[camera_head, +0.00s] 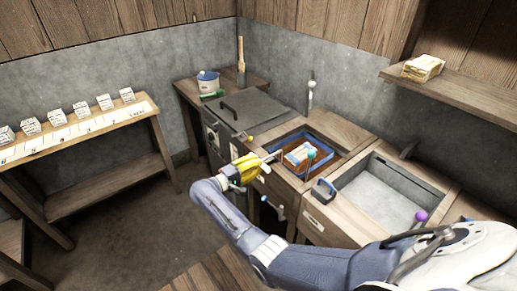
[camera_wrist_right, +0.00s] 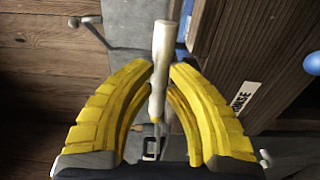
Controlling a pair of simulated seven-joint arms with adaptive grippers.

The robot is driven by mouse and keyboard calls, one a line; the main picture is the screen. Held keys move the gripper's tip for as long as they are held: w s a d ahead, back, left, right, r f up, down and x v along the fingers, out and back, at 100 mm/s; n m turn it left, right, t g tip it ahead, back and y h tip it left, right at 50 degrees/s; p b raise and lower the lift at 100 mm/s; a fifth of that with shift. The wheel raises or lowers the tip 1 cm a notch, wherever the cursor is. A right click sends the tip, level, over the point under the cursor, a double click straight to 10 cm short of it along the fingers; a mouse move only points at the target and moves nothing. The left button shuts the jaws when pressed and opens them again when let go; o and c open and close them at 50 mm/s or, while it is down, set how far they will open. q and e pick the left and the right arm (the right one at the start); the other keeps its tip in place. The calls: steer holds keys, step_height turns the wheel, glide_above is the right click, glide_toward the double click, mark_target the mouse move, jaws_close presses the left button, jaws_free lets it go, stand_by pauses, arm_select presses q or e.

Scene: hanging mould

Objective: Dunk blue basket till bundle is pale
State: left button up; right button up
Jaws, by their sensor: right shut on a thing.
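The blue basket (camera_head: 327,147) sits in the wood-framed middle basin, with brown showing around it. A cream bundle (camera_head: 297,154) with blue on it lies inside; its lower part is hidden. My right gripper (camera_head: 251,166), with yellow fingers, is at the basin's left front edge. In the wrist view the right gripper (camera_wrist_right: 160,68) is shut on a pale handle (camera_wrist_right: 160,42), which stands upright between the fingers. In the head view a thin rod reaches from the gripper towards the basket; I cannot tell whether they join. My left gripper is not in view.
A pale grey basin (camera_head: 380,192) lies to the right, with a purple knob (camera_head: 420,215) nearby. A dark lid (camera_head: 247,110) covers the unit at left. A wooden rack (camera_head: 75,133) holds several small blocks. A shelf (camera_head: 455,88) carries a yellowish bundle (camera_head: 424,67).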

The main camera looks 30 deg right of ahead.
step_height(320, 180, down, 7)
stand_by(0.6)
steer(key=shift+s+f, duration=0.1)
steer(key=shift+s, duration=0.1)
step_height(320, 180, up, 16)
steer(key=shift+w+f, duration=0.15)
steer(key=shift+w, duration=0.05)
stand_by(1.0)
stand_by(0.4)
steer(key=o, duration=1)
steer(key=shift+c, duration=0.2)
steer(key=shift+a, duration=0.1)
